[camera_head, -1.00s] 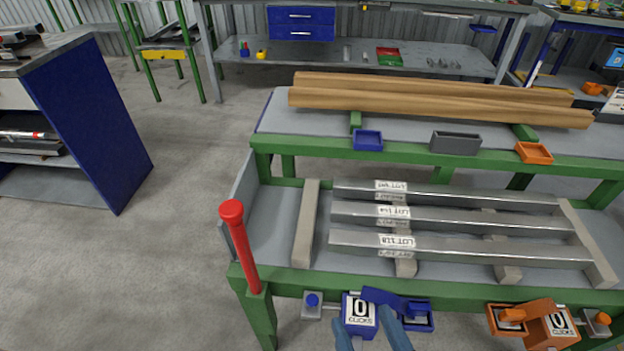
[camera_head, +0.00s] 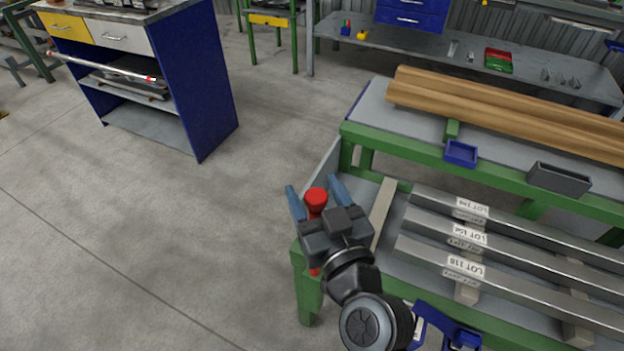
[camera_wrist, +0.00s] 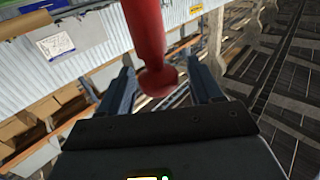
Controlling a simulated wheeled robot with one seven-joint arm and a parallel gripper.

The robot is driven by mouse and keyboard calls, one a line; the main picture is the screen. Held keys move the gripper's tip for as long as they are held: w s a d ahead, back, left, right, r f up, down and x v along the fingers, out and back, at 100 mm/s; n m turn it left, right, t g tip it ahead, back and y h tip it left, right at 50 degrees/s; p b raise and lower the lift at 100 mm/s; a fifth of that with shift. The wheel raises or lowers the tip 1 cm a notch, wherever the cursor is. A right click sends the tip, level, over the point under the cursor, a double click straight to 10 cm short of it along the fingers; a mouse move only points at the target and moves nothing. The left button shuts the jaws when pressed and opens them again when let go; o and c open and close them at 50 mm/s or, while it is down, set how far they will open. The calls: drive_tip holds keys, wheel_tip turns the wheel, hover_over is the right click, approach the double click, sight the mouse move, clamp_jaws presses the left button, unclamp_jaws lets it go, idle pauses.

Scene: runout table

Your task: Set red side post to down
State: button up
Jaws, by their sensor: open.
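The red side post (camera_head: 316,197) stands upright at the left front corner of the green runout table (camera_head: 308,290). In the head view its red knob shows between my fingers, and a bit of red shows below my gripper; the rest is hidden. My gripper (camera_head: 312,190) is open, with one blue finger on each side of the post's top. In the wrist view the red post (camera_wrist: 147,40) comes down from the top edge, its knob between the fingertips of my gripper (camera_wrist: 162,85). I cannot tell whether either finger touches it.
Several metal bars (camera_head: 480,240) with lot labels lie on the table right of my gripper. A blue clamp (camera_head: 450,325) is at the front edge. Timber (camera_head: 500,105) lies behind. Open floor (camera_head: 150,240) is to the left.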

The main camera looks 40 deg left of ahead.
drive_tip(key=shift+x, duration=0.85)
drive_tip(key=shift+c, duration=0.2)
clamp_jaws()
